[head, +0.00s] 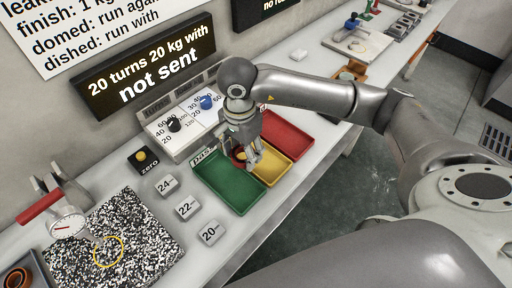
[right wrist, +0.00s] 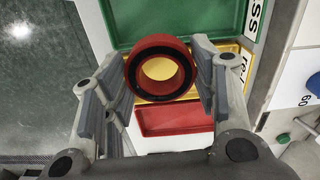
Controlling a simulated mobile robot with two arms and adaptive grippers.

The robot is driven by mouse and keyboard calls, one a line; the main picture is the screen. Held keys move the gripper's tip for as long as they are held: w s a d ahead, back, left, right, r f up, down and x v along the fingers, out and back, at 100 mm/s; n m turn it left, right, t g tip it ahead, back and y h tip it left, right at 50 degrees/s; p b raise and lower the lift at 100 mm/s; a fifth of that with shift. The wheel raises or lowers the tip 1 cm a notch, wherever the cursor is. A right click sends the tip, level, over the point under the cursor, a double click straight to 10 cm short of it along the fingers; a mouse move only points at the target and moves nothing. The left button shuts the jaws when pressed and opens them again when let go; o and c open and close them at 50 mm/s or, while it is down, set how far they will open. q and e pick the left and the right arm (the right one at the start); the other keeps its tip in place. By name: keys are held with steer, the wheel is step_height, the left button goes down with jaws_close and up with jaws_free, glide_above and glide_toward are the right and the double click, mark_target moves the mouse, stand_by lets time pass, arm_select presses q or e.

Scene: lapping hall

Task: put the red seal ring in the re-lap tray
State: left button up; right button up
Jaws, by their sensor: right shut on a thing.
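The red seal ring (right wrist: 160,43), with a black inner band, sits between the fingers of my right gripper (right wrist: 160,80) in the right wrist view. The gripper is shut on it. In the head view my right gripper (head: 250,162) points down over the yellow tray (head: 273,168), the middle one of three. That tray also shows behind the ring and through its hole in the right wrist view; its label is partly hidden, starting with "re". In the head view the fingers mostly hide the ring. My left gripper is not in view.
The green tray (head: 229,185), labelled pass, adjoins the yellow one on the near side; the red tray (head: 288,134) adjoins it on the far side.

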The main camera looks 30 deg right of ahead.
steer(key=w+d+f, duration=0.1)
steer(key=d+f, duration=0.1)
steer(key=w+d+f+p, duration=0.1)
steer(key=w+f, duration=0.1)
steer(key=w+d+f+p, duration=0.1)
steer(key=d+f, duration=0.1)
steer(key=shift+w+d+f, duration=0.1)
steer(key=shift+w+d, duration=0.05)
steer(key=shift+d, duration=0.2)
steer(key=shift+w+d+f, duration=0.2)
steer(key=shift+d+f, duration=0.2)
steer(key=shift+f, duration=0.15)
step_height(320, 180, down, 2)
steer(key=shift+f+p, duration=0.1)
steer(key=shift+p, duration=0.7)
steer(key=shift+w+f, duration=0.1)
steer(key=shift+f, duration=0.35)
steer(key=shift+f, duration=0.15)
steer(key=o, duration=1)
steer(key=shift+o, duration=0.2)
